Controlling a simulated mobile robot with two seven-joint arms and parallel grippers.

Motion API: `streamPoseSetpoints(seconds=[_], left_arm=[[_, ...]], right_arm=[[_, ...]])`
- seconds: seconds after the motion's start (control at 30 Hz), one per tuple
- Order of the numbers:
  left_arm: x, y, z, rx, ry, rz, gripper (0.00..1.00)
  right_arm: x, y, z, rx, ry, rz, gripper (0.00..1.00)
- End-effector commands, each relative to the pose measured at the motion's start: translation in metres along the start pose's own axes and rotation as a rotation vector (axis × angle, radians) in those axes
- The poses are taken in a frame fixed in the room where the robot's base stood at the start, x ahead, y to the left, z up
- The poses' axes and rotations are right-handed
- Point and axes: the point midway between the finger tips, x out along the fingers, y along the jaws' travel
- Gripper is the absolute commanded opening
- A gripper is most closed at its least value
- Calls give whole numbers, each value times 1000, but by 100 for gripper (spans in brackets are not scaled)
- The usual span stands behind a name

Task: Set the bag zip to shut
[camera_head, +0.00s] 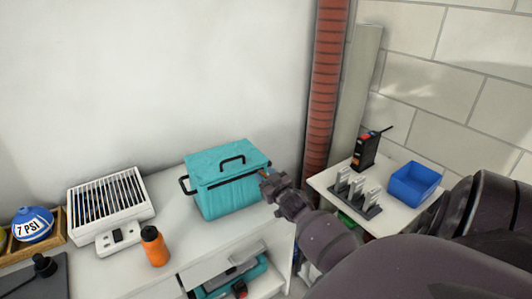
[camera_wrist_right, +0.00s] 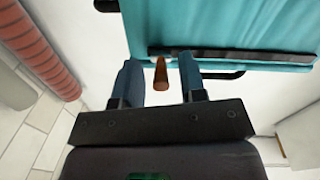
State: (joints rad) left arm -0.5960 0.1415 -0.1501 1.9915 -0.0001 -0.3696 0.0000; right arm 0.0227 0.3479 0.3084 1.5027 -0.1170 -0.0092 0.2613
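A teal bag (camera_head: 225,180) with black handles stands on the white counter. A dark zip strip runs along its upper front, and it also shows in the wrist view (camera_wrist_right: 235,55). A small orange-brown zip pull (camera_wrist_right: 160,73) is at the strip's left end in the wrist view, which is the right end in the head view. My right gripper (camera_head: 267,178) is at the bag's right front corner. In the wrist view its two fingers (camera_wrist_right: 159,82) are apart, one on each side of the pull, with gaps visible. My left gripper is not in view.
An orange bottle (camera_head: 154,246) and a white slatted box (camera_head: 110,197) stand left of the bag. A red ribbed pipe (camera_head: 325,90) rises behind my right arm. A side table at right holds a blue bin (camera_head: 414,184) and a black radio (camera_head: 366,151).

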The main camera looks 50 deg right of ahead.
Motion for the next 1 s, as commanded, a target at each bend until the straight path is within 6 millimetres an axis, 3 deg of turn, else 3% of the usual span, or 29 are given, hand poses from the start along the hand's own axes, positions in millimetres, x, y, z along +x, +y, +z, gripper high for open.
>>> streamPoseSetpoints(seconds=[0.17,0.7,1.0], left_arm=[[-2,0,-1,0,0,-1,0],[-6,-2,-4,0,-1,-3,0],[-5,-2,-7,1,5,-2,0]], right_arm=[[-13,0,0,1,-1,0,38],[-97,0,1,0,-2,1,38],[-108,0,0,0,0,0,38]])
